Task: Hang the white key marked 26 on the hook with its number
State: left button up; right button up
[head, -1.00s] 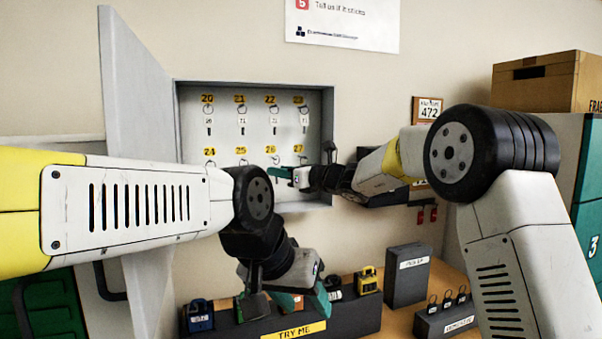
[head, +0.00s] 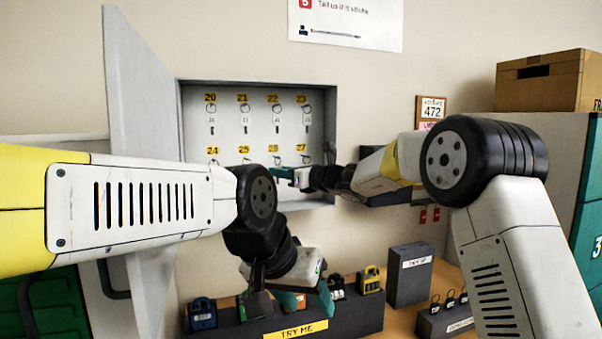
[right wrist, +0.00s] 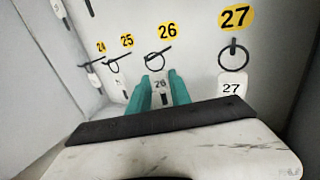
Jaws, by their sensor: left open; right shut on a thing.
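The white key tag marked 26 (right wrist: 160,86) is between the teal fingers of my right gripper (right wrist: 161,92), which is shut on it. Its ring (right wrist: 154,63) is up at the dark hook under the yellow 26 label (right wrist: 168,30) and appears to be around it; how securely it sits there I cannot tell. In the head view my right gripper (head: 282,173) reaches into the key cabinet (head: 333,120) at the lower row and hides the key. My left gripper (head: 290,298) is open, low in front of the padlock display, away from the cabinet.
Keys hang on neighbouring hooks, with key 27 (right wrist: 232,85) close on the right and 25 (right wrist: 115,64) on the left. The cabinet door (head: 140,120) stands open on the left. Padlocks line a dark stand (head: 350,318) below.

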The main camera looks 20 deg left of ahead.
jog(key=o, duration=1.1)
jog(key=shift+c, duration=0.2)
jog(key=s+d+n+g+h, duration=0.2)
jog(key=s+d+n, duration=0.5)
jog(key=s+d, duration=0.6)
jog(key=s+d+f+n+h, duration=0.4)
jog(key=s+d, duration=0.3)
jog(key=d, duration=0.4)
jog(key=s+d+f+n+h, duration=0.4)
jog(key=s+d+f+n, duration=0.1)
jog(key=d, duration=0.6)
jog(key=s+d+f+n+t+h, duration=0.1)
jog(key=s+d+f+n+h, duration=0.3)
jog(key=s+d+n, duration=0.3)
jog(key=s+d+f, duration=0.1)
jog(key=s+d, duration=0.2)
jog(key=d, duration=0.1)
jog(key=shift+d+f, duration=0.3)
jog(key=shift+d, duration=0.05)
